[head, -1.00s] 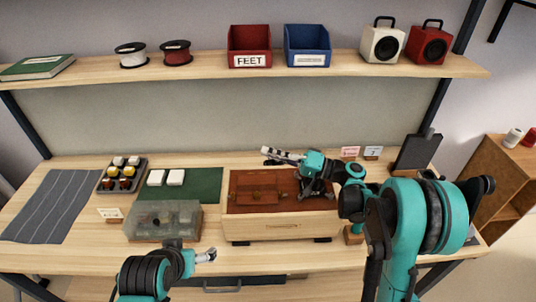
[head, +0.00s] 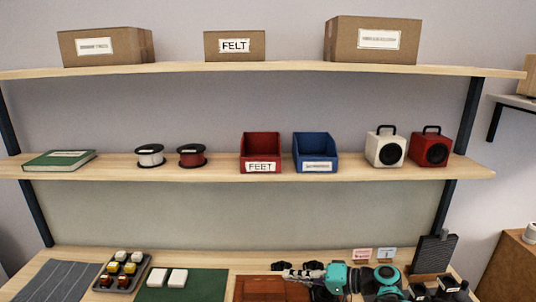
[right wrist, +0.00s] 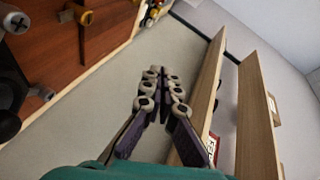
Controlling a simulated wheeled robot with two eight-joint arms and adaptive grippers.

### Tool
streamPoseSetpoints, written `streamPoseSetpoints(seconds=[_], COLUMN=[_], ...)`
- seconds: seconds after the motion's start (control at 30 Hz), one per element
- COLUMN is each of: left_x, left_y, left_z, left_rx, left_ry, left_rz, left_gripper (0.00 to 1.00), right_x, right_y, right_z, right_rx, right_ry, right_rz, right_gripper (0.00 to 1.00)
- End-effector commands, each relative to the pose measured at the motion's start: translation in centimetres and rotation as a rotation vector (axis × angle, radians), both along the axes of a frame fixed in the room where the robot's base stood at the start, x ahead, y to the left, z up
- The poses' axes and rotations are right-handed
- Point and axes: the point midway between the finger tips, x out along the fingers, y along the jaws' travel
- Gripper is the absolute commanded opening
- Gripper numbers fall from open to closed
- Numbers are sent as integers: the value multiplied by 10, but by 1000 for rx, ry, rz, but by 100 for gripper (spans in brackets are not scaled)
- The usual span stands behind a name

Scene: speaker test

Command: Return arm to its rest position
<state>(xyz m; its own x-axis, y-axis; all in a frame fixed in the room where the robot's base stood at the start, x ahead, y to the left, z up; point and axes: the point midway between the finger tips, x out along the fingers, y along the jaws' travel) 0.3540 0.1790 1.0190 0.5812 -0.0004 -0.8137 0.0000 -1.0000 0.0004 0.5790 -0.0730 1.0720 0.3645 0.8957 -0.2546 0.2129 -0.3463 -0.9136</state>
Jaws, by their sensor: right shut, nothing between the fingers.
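My right gripper (head: 288,273) is low in the head view, its arm coming in from the right. It is over the back of the workbench, behind the reddish-brown wooden panel (head: 262,290). In the right wrist view my right gripper (right wrist: 160,82) has its fingers together, with nothing between them. There it stands apart from the panel (right wrist: 50,50) and against the background of the pale wall. My left gripper is outside the head view.
The bench holds a grey striped mat (head: 55,283), a tray of knobs (head: 104,281) and a green mat (head: 215,284). A dark stand (head: 433,254) is at right. Above is a shelf (head: 215,176) with a red bin (head: 260,148), blue bin (head: 315,150) and two speakers (head: 386,149).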

Motion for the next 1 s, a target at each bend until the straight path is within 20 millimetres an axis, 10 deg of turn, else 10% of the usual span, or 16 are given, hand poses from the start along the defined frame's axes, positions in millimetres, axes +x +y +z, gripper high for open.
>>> streamPoseSetpoints(seconds=[0.27,0.6,1.0], left_x=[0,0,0], left_y=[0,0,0], left_z=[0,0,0], left_rx=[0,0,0], left_ry=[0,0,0], left_rz=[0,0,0], left_gripper=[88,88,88], right_x=[-83,-185,-226], right_y=[0,-60,-104], right_z=[-15,-43,-53], right_rx=[-424,-920,-1173], right_ry=[96,34,-79], right_rz=[-111,-257,-330], right_gripper=[0,0,0])
